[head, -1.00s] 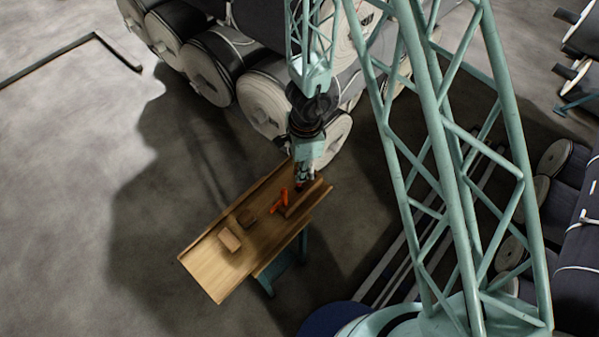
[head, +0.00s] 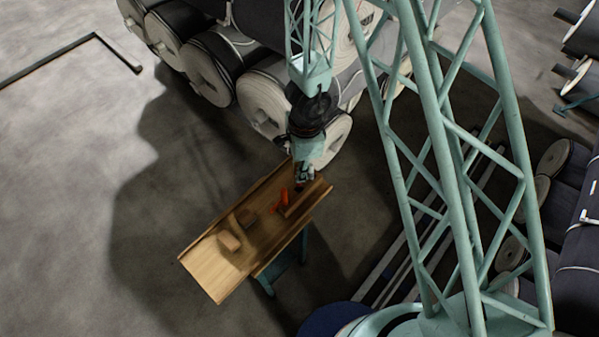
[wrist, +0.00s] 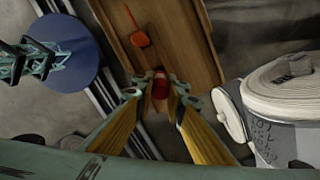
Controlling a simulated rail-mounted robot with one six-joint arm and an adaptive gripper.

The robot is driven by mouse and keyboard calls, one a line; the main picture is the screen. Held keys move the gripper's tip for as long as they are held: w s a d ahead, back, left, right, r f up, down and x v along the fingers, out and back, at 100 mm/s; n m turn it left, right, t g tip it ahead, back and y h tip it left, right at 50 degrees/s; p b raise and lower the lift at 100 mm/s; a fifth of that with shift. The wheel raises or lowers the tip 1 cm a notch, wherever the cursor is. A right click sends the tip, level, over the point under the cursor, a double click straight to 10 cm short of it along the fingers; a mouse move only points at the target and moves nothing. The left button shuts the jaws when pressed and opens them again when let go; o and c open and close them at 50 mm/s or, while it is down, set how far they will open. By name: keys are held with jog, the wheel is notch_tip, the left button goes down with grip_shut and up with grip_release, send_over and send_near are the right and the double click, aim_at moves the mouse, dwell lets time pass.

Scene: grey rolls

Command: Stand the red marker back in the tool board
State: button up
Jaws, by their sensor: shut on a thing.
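My gripper (head: 304,178) is over the far right end of a wooden bench top. In the wrist view my gripper (wrist: 161,90) is shut on the red marker (wrist: 160,86), whose rounded red end shows between the fingertips. The rest of the marker is hidden or too dark to make out. A raised wooden strip (head: 306,203), possibly the tool board, lies along the bench near the gripper. I cannot tell whether the marker touches it. An orange-red tool (head: 284,197) is just left of the gripper and also shows in the wrist view (wrist: 140,39).
The wooden bench top (head: 215,278) has raised edges. A light wooden block (head: 229,240) and a darker brown piece (head: 246,215) sit on its left half. Large grey rolls (head: 206,72) are stacked behind the bench. Open floor (head: 60,220) lies to its left.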

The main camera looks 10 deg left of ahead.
jog(key=shift+f+b, duration=3.35)
jog(key=shift+b, duration=0.1)
dwell(1.3)
jog(key=o, duration=0.8)
jog(key=shift+o, duration=0.2)
jog(key=shift+r, duration=1.2)
jog(key=shift+w+d+r, duration=0.1)
jog(key=shift+d+r, duration=0.05)
jog(key=shift+r, duration=2.25)
jog(key=shift+w+d+r, duration=0.1)
jog(key=shift+d+r, duration=0.05)
jog(key=shift+r, duration=2.25)
